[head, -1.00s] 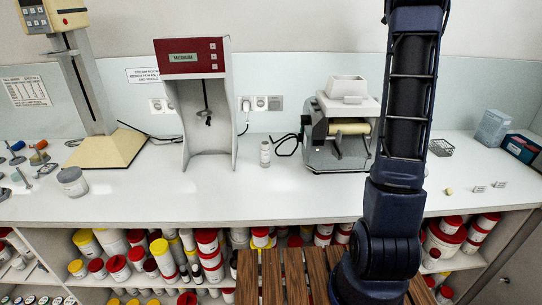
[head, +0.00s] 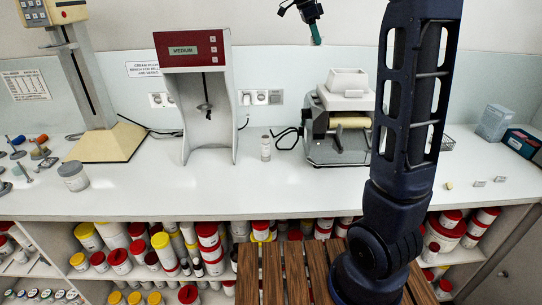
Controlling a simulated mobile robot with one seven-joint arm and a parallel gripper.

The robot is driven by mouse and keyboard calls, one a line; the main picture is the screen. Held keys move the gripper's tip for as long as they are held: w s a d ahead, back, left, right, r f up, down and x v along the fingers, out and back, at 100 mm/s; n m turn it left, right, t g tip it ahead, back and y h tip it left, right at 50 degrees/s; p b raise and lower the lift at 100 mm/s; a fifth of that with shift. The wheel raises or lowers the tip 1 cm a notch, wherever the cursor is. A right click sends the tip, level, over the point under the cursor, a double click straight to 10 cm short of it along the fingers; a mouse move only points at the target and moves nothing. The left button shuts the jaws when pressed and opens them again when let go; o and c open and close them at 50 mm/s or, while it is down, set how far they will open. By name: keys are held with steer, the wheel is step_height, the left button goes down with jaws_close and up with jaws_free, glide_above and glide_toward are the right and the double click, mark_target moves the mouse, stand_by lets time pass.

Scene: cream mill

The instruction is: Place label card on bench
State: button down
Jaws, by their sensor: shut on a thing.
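My gripper (head: 312,20) shows at the top edge of the head view, dark and pointing down, high above the bench. The card hangs in front of the wall, apart from the bench. The bench (head: 250,190) is a long white worktop below it. Two small pale tent-like pieces (head: 480,183) stand at the bench's right end.
A red-headed mixer (head: 193,52), a white jar (head: 265,147) and a grey roller mill (head: 340,125) stand on the bench. A small cream block (head: 449,186) lies to the right. My arm hides part of the bench. The front middle is clear.

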glide_above(279, 177)
steer(key=a, duration=0.1)
steer(key=f, duration=4.6)
steer(key=shift+w+a+f, duration=0.15)
steer(key=shift+a, duration=0.05)
steer(key=shift+f, duration=0.15)
steer(key=c, duration=1.6)
jaws_free()
steer(key=v, duration=1.2)
steer(key=shift+r, duration=0.25)
